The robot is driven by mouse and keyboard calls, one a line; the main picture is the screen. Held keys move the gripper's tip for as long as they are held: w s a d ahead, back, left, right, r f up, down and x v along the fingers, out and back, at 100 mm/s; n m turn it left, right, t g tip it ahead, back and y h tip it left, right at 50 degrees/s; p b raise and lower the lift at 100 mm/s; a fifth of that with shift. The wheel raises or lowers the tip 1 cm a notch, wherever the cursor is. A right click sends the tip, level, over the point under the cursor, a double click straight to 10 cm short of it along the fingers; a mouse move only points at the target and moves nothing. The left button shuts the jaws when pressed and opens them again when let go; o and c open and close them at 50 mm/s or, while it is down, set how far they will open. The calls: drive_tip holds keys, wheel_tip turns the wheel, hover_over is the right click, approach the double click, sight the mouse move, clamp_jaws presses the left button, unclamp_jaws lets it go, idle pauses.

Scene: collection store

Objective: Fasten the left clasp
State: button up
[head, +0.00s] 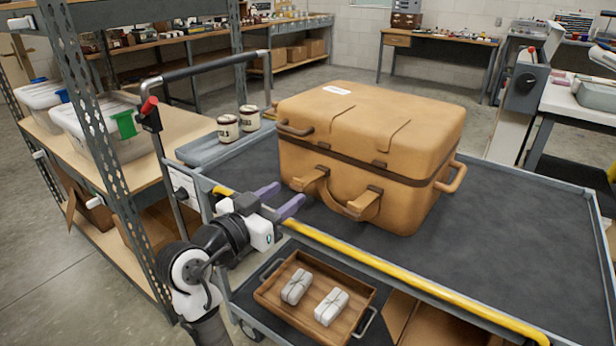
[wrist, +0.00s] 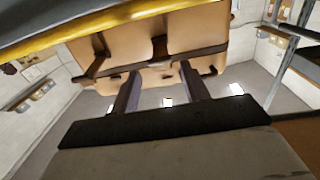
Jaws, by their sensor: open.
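A tan case (head: 365,115) with a dark band around its middle stands shut on the cart.
The cart top (head: 510,235) is clear right of the case. Two jars (head: 238,123) stand behind its left side. A yellow rail (head: 400,280) runs along the near edge. Below it is a wooden tray (head: 268,292) with two wrapped bundles. A metal shelf (head: 85,110) stands left.

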sight(306, 179)
drive_tip(key=p+x, duration=0.1)
drive_tip(key=x, duration=0.7)
drive_tip(key=shift+w, duration=0.1)
clamp_jaws()
drive_tip(key=shift+r, duration=0.1)
